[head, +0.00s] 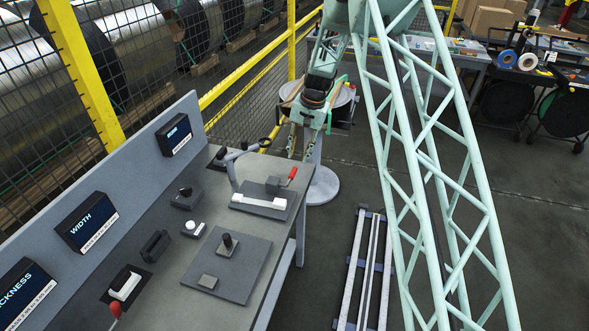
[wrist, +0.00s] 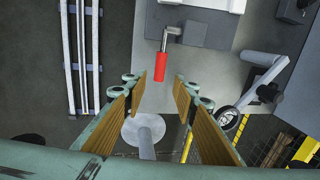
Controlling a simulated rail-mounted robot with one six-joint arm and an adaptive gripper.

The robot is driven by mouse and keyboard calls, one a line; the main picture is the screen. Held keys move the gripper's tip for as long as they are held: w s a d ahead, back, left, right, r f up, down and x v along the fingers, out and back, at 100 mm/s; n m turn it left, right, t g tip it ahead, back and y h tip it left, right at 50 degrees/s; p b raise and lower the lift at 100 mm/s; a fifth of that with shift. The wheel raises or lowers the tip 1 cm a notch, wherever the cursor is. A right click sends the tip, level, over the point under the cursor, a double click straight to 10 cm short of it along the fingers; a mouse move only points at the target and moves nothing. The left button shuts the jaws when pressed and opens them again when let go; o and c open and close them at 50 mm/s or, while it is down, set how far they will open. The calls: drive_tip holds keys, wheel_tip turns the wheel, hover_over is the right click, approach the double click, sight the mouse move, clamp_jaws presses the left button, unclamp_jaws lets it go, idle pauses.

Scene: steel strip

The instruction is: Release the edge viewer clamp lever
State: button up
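The clamp lever has a red handle (head: 292,173) in the head view, tilted up at the far right corner of the bench. In the wrist view the red handle (wrist: 162,73) hangs from a bent metal rod (wrist: 173,32). The clamp sits on a grey plate (head: 239,204) with a white bar (head: 258,203). My gripper (head: 308,146) is above and beyond the lever in the head view. In the wrist view my gripper (wrist: 160,77) is open, tan pads on each side. The red handle shows between the fingertips, apparently beyond them, with no contact visible.
A ring-shaped viewer (head: 265,142) on a bent arm stands left of the lever, also at right in the wrist view (wrist: 227,118). A round white stand (head: 323,186) is beyond the bench end. Yellow railing (head: 240,72) and mesh run behind.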

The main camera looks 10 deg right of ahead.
sight(294, 171)
drive_tip(key=shift+p+x, duration=0.5)
drive_tip(key=shift+x, duration=3.85)
drive_tip(key=shift+c, duration=0.2)
clamp_jaws()
